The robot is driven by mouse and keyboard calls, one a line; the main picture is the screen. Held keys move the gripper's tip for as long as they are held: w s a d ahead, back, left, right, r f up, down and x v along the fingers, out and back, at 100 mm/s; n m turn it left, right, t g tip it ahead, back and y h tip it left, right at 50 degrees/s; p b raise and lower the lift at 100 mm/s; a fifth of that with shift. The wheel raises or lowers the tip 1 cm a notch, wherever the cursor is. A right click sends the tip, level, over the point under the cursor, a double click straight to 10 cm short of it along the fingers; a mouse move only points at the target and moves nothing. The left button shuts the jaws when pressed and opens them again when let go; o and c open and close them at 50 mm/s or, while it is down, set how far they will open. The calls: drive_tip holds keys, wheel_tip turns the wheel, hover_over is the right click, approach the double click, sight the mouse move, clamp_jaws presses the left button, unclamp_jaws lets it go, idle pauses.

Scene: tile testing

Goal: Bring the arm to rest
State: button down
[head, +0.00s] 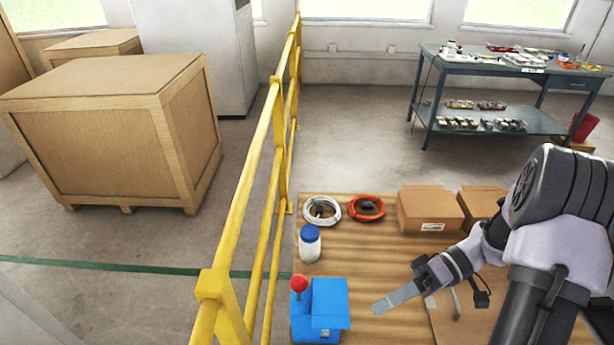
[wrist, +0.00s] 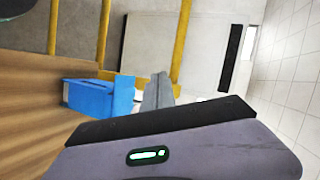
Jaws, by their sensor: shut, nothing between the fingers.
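My gripper (head: 396,300) is in the head view, at the end of my arm, which comes in from the right side. Its fingers point left and slightly down over the wooden table (head: 379,247). The fingers are shut together with nothing between them. In the wrist view the shut fingers (wrist: 158,92) show at the middle, beside a blue box. The gripper appears apart from the objects on the table.
A blue box (head: 327,303) with a red knob (head: 299,283) stands left of my gripper. A blue-capped jar (head: 310,246), white coil (head: 334,217), orange coil (head: 380,213) and cardboard box (head: 429,211) sit farther back. A yellow railing (head: 251,165) runs along the left.

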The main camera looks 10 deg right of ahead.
drive_tip(key=s+a+r+m+t+h, duration=0.3)
drive_tip(key=a+r+m+t+h, duration=0.1)
drive_tip(key=r, duration=0.3)
drive_tip(key=s+a+r+m+t+h, duration=0.4)
drive_tip(key=a+r+m+t+h, duration=0.1)
drive_tip(key=r+m+h, duration=0.1)
drive_tip(key=shift+a+r+h+b, duration=0.2)
drive_tip(key=shift+r+h+b, duration=0.2)
drive_tip(key=shift+h, duration=0.4)
